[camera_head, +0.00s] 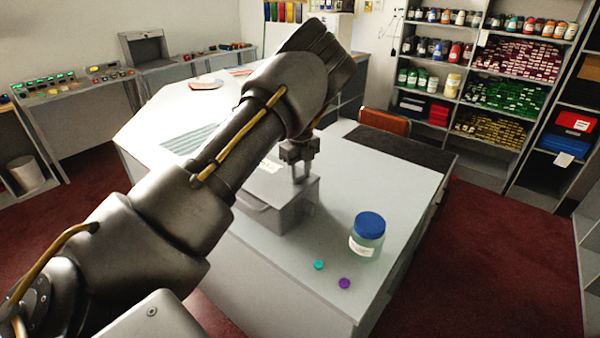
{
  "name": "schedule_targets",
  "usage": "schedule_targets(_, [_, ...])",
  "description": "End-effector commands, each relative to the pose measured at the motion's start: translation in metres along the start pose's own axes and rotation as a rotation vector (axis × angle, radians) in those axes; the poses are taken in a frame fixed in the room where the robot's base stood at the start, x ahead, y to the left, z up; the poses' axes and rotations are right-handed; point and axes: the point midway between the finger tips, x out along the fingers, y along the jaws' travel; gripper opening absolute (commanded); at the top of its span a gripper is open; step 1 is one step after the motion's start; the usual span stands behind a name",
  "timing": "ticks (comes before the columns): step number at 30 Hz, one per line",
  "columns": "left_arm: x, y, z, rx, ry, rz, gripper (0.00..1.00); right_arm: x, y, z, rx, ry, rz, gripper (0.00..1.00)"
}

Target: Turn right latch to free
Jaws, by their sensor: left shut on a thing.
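A grey box (283,215) with a handle on its front stands on the white counter. My left arm reaches across from the lower left, and my left gripper (300,178) points down at the right part of the box's top. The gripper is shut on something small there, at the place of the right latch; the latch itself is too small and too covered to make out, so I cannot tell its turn. My arm hides the left part of the box. My right gripper is not in view.
A jar with a blue lid (368,236) stands right of the box. A teal cap (319,265) and a purple cap (344,283) lie in front of it. A dark mat (400,150) covers the counter's far right end. Shelves with jars stand behind.

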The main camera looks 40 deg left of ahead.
Motion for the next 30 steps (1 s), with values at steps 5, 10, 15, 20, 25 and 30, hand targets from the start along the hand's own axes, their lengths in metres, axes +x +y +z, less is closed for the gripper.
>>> schedule_targets(5, [0.0004,0.0004,0.0008,0.164,-0.003,0.0,0.17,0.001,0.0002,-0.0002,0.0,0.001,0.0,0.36])
schedule_targets(10, [0.0001,0.001,0.0007,0.326,-0.003,0.001,0.17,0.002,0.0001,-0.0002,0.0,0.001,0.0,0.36])
schedule_targets(15, [0.0003,0.0015,0.0008,0.488,-0.002,0.001,0.17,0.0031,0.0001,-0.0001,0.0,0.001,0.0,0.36])
schedule_targets(20, [0.0005,0.0023,0.0015,0.64,-0.002,0.001,0.17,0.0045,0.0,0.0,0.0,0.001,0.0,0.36])
schedule_targets(25, [0.0004,0.0026,0.0019,0.802,-0.003,0.001,0.17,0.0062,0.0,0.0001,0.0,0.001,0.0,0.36])
schedule_targets(30, [0.0005,0.0029,0.0021,0.961,-0.002,0.001,0.17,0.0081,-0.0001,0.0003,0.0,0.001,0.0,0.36])
